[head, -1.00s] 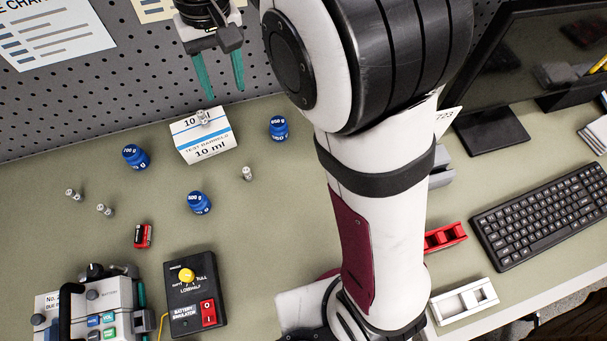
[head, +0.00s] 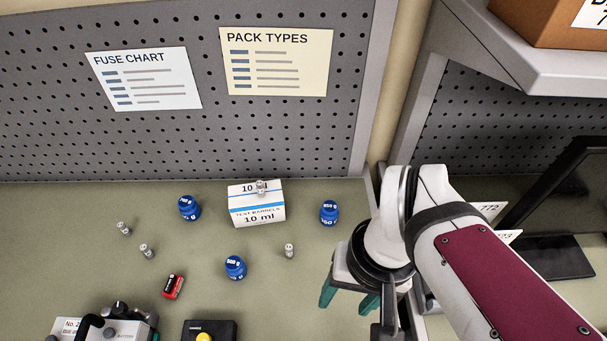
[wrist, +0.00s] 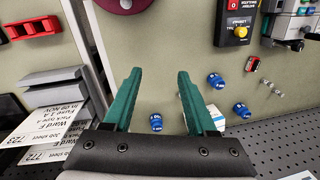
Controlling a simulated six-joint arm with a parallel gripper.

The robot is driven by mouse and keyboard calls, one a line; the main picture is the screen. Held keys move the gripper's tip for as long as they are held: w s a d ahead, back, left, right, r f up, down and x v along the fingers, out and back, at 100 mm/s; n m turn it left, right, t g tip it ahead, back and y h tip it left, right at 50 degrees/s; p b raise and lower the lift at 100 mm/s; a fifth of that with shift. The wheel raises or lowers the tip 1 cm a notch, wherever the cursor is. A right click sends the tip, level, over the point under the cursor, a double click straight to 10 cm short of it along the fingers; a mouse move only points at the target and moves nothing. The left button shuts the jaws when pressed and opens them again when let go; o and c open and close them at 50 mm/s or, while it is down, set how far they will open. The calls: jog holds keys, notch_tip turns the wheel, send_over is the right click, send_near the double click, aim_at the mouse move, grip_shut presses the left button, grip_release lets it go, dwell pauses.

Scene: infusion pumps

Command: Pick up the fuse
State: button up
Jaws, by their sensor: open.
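Several small silver-and-white cylinders look like fuses; I cannot read their markings. One cylinder (head: 289,251) is alone on the bench, right of centre. One (head: 261,187) is on top of the white test barrels box (head: 258,207). Two more, a farther one (head: 124,228) and a nearer one (head: 147,250), are at the left. My gripper (head: 348,298) has teal fingers, is open and empty, and is right of the lone cylinder. In the wrist view my gripper (wrist: 160,73) shows its fingers apart, with nothing between them.
Blue weights (head: 189,208), (head: 329,212) and (head: 235,267) stand around the box. A red battery (head: 173,286) lies at lower left, near a pump (head: 118,325) and a black simulator box (head: 208,331). The pegboard (head: 215,145) rises behind. Label cards (wrist: 45,130) show in the wrist view.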

jog(key=w+a+f+n+h, duration=0.15)
jog(key=w+a+n, duration=0.25)
jog(key=w+n, duration=0.75)
jog(key=n, duration=0.9)
send_over(288, 247)
notch_tip(288, 247, down, 5)
notch_tip(288, 247, down, 16)
jog(key=shift+r, duration=0.15)
grip_shut()
